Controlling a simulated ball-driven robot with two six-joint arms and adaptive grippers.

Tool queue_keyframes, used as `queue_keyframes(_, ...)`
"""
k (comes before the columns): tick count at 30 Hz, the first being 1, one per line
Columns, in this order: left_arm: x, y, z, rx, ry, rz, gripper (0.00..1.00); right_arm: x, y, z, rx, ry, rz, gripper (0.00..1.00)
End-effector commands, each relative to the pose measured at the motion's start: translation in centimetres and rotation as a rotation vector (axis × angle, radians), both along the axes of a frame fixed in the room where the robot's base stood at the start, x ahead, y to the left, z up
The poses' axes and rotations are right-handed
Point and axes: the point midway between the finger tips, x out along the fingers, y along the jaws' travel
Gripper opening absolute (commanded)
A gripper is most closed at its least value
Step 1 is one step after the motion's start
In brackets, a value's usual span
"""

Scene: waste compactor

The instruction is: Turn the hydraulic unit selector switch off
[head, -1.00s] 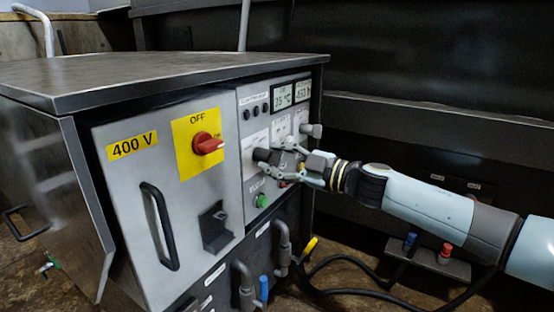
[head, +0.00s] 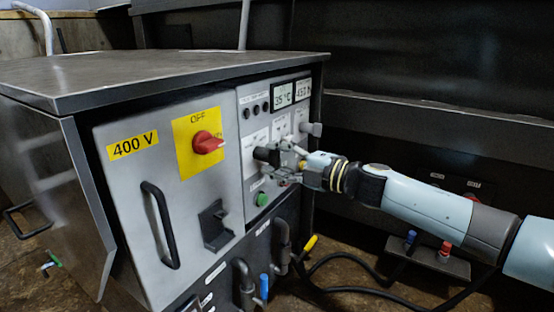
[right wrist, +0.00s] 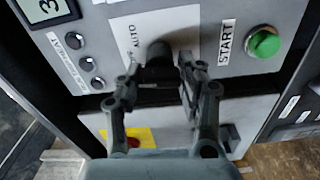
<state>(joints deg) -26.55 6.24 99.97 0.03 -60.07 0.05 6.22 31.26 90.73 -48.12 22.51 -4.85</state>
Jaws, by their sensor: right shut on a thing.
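The hydraulic unit's control panel (head: 247,108) is on the front of the grey metal cabinet. A dark selector knob (head: 264,154) sticks out of the panel above a green button. My right gripper (head: 283,160) is at this knob. In the right wrist view, the knob (right wrist: 158,55) sits between the two fingertips (right wrist: 160,75), on a white plate with an AUTO label. My right gripper is shut on the knob. The fingers hide part of the plate, so the knob's exact setting cannot be read. My left gripper is not in view.
A red rotary switch (head: 207,143) on a yellow plate is on the cabinet door to the left. A green START button (right wrist: 264,43) is close beside the gripper. Another knob (head: 313,129) is at the panel's right edge. Pipes and hoses are below.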

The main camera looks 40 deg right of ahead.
Motion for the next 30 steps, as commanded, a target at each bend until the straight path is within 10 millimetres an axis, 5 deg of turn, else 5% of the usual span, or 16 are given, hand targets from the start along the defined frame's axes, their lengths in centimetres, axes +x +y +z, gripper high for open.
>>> queue_keyframes(23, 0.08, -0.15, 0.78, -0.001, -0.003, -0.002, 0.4, -0.12, 0.05, -0.24, -0.108, -0.042, 0.002, 0.05)
queue_keyframes(24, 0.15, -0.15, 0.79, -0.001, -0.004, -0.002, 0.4, -0.12, 0.05, -0.24, -0.108, -0.042, 0.002, 0.4)
queue_keyframes(30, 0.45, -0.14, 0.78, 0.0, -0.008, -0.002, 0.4, -0.07, 0.02, -0.18, -0.108, -0.043, 0.001, 0.62)
